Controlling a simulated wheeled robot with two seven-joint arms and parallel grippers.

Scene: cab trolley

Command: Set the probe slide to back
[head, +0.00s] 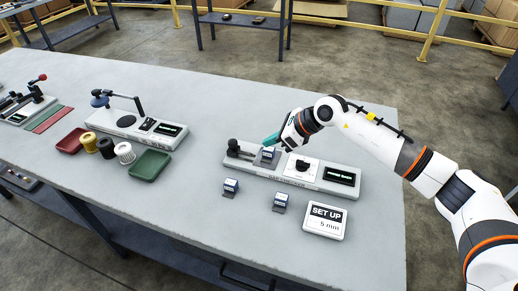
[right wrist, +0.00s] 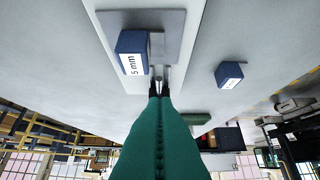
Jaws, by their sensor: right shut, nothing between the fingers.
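The gauge fixture (head: 290,172) is a long pale base on the grey table. At its left end is a dark probe slide (head: 236,149) with an upright knob and a rod pointing right. A blue block marked 5 mm (right wrist: 131,52) sits on the fixture's grey plate; it also shows in the head view (head: 268,153). A dial (head: 302,165) and a display (head: 341,176), seemingly reading "PROBE BACK", are to the right. My right gripper (head: 268,140) is shut and empty, its teal fingers just behind the block. In the right wrist view its tips (right wrist: 159,90) are close to the plate's edge. My left gripper is out of view.
Two loose blue blocks (head: 231,187) (head: 280,202) and a "SET UP 5 mm" sign (head: 325,220) stand in front of the fixture. Another fixture (head: 145,130), spools (head: 106,147) and red (head: 70,141) and green (head: 150,165) trays are to the left. The table behind the fixture is clear.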

